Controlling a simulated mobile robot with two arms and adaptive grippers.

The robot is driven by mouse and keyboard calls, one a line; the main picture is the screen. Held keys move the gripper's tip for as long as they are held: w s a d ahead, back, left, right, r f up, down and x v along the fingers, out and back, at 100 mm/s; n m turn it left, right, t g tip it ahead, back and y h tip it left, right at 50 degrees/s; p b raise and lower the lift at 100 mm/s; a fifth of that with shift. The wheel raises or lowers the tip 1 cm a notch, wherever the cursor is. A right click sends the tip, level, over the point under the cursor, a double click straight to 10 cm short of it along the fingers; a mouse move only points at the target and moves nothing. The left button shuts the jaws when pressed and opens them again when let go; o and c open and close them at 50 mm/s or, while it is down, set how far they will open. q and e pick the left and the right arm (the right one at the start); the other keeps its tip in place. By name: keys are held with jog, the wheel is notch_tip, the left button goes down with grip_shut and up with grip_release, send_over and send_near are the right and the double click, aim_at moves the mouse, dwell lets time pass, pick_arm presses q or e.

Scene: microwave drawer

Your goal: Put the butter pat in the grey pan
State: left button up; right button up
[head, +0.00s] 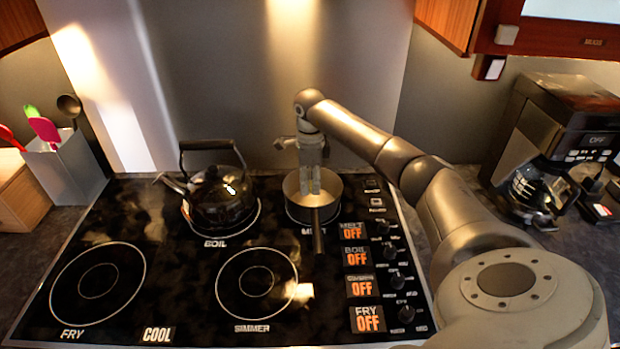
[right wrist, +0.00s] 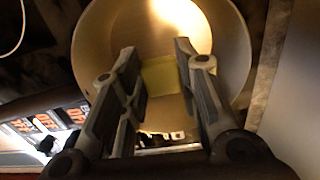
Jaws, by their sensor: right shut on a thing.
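The grey pan (head: 331,198) sits on the burner at the back right of the cooktop, its handle pointing toward the front. My right gripper (head: 312,188) reaches down inside the pan's rim. In the right wrist view, the yellow butter pat (right wrist: 160,78) shows between the fingers of my right gripper (right wrist: 153,60), with the round pan (right wrist: 233,62) behind it. The gripper is shut on the butter pat. I cannot tell whether the pat touches the pan's bottom. In the head view the pat is hidden. My left gripper is not in view.
A black kettle (head: 220,197) stands on the burner left of the pan. The two front burners (head: 257,284) are empty. Control knobs and orange OFF displays (head: 356,259) lie right of the pan. A coffee maker (head: 555,135) stands at the right, a utensil holder (head: 68,172) at the left.

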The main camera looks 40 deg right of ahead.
aim_at(310, 184)
jog(key=shift+f, duration=0.25)
jog(key=o, duration=0.9)
notch_tip(310, 184, up, 7)
jog(key=p, duration=0.5)
jog(key=shift+r, duration=0.15)
jog(key=shift+s+f, duration=0.1)
jog(key=shift+f, duration=0.1)
